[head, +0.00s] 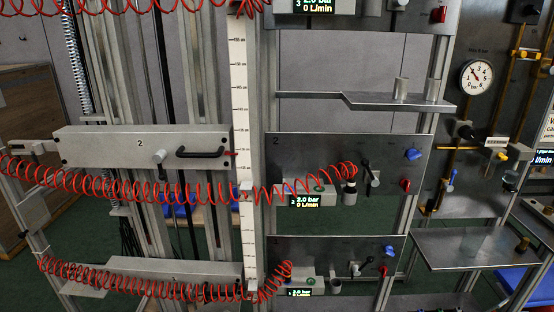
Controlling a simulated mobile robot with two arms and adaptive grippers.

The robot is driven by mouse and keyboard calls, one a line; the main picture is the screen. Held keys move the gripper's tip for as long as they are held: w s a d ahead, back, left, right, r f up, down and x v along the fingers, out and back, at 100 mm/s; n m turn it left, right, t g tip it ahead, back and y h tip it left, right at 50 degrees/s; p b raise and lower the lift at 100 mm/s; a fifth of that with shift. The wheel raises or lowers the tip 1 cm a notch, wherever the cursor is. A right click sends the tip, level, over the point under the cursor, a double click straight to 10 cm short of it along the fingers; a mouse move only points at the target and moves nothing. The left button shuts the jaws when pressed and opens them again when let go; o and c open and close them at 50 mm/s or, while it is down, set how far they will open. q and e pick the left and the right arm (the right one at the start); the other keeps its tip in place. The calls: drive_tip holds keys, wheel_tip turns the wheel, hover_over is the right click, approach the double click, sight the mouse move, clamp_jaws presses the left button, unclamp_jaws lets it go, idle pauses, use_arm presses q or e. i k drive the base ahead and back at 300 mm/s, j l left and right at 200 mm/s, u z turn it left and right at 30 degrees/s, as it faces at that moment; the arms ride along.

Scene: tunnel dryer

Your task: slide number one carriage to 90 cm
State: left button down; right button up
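The lower carriage (155,266) is a pale beam low at the left, largely covered by a red coiled hose (130,284). I cannot read a number on it. Above it is the carriage marked 2 (105,143), with a black handle (200,152) and a round knob (159,157). A red pointer (230,154) at its right end meets the white vertical scale (239,85). The scale's figures are too small to read surely. Neither of my grippers is in view.
Right of the scale are the panel marked 2 (330,150) and a lower panel (325,249), with valves and displays. Red hoses cross in front of the scale. Metal shelves (375,101) jut out at the right, near a pressure gauge (476,77). Green floor shows behind.

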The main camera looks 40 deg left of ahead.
sight(209, 272)
drive_tip(key=u, duration=2.1)
